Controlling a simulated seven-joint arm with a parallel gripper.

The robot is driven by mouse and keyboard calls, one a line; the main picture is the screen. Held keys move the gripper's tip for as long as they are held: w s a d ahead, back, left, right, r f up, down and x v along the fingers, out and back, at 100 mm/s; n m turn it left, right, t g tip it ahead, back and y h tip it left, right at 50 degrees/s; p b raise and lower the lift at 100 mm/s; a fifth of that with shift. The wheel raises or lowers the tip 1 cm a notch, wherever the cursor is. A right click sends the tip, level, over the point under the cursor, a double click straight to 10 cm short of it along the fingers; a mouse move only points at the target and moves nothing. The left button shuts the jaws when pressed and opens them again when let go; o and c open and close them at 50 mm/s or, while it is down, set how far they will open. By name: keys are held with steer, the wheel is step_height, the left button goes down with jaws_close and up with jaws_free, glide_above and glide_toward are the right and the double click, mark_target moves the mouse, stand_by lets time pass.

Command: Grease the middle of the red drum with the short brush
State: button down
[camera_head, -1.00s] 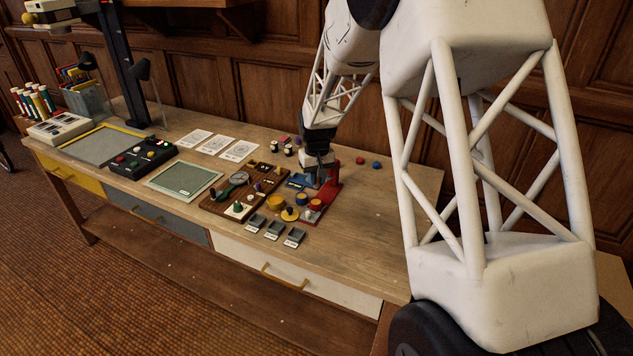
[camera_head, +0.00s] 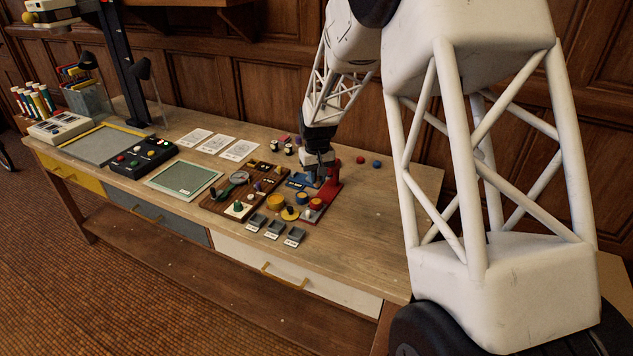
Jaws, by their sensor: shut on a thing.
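My gripper (camera_head: 319,176) is at the far right part of the bench, pointing down over a blue and red stand. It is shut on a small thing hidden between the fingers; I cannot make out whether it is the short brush. The red part of the stand (camera_head: 333,190) is just right of and below the fingers. A small round piece with a red top (camera_head: 316,204) sits at its near end, with a blue round piece (camera_head: 302,198) beside it. I cannot tell which red piece is the drum, nor whether the held thing touches it.
Yellow round pieces (camera_head: 275,202) and small grey trays (camera_head: 295,236) stand in front. A brown board with small parts (camera_head: 217,204) lies to the left. A red ball (camera_head: 360,160) and blue ball (camera_head: 376,163) lie behind right. The bench's right end (camera_head: 385,220) is clear.

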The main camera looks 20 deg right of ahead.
glide_above(315, 201)
steer(key=shift+s+d+f, duration=0.1)
steer(key=shift+f, duration=2.55)
steer(key=shift+f, duration=0.8)
stand_by(2.1)
steer(key=shift+s+d, duration=0.15)
stand_by(1.5)
steer(key=shift+w+a+r, duration=0.1)
steer(key=shift+w+a, duration=0.15)
steer(key=shift+w, duration=0.05)
stand_by(0.4)
